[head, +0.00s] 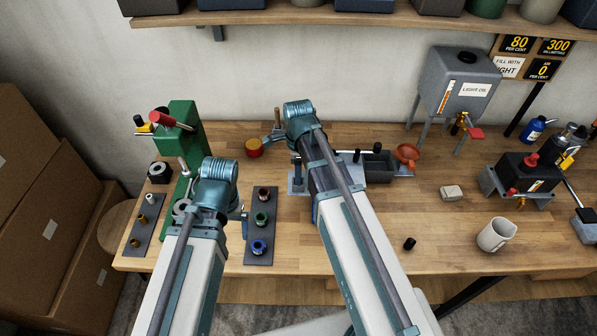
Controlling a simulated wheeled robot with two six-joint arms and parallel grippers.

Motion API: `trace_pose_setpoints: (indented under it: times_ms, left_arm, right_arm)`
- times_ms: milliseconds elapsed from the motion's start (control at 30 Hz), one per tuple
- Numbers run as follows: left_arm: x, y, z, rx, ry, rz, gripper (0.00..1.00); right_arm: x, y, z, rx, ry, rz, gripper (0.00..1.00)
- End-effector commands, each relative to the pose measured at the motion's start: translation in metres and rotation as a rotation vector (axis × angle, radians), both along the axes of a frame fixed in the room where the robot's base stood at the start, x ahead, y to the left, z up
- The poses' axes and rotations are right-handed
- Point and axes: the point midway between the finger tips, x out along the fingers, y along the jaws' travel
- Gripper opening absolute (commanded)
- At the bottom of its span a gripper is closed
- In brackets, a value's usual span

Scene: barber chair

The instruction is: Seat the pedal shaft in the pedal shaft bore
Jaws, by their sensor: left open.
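My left gripper (241,214) is low over the bench, between the green press (187,128) and the dark strip of ringed parts (259,205). It is open, mostly hidden behind its own wrist, and I see nothing in it. My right gripper (271,142) is further back, just right of a red and yellow round part (254,148). An upright brown rod (277,118) shows behind it; I cannot tell whether the jaws hold anything. I cannot make out the pedal shaft or its bore for sure. My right arm hides part of a grey fixture (297,183).
A small black cylinder (409,243) and a white mug (496,234) are near the front. The bench between is fairly clear.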

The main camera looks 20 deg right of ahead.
Motion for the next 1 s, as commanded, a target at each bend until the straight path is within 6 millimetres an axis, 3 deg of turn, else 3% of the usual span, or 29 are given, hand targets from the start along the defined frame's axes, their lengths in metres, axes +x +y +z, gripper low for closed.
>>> trace_pose_setpoints:
  times_ms: [367, 567, 1000]
  left_arm:
    - [0.000, 0.000, 0.001, 0.000, 0.000, 0.000, 0.93]
    - [0.000, 0.000, 0.011, 0.000, 0.000, 0.002, 0.93]
    - [0.000, 0.000, 0.072, -0.001, 0.001, 0.007, 0.93]
  right_arm:
    - [0.000, 0.000, 0.001, 0.000, 0.000, 0.000, 0.55]
    - [0.000, 0.000, 0.011, 0.000, 0.000, 0.000, 0.55]
    - [0.000, 0.000, 0.072, 0.000, 0.000, 0.000, 0.55]
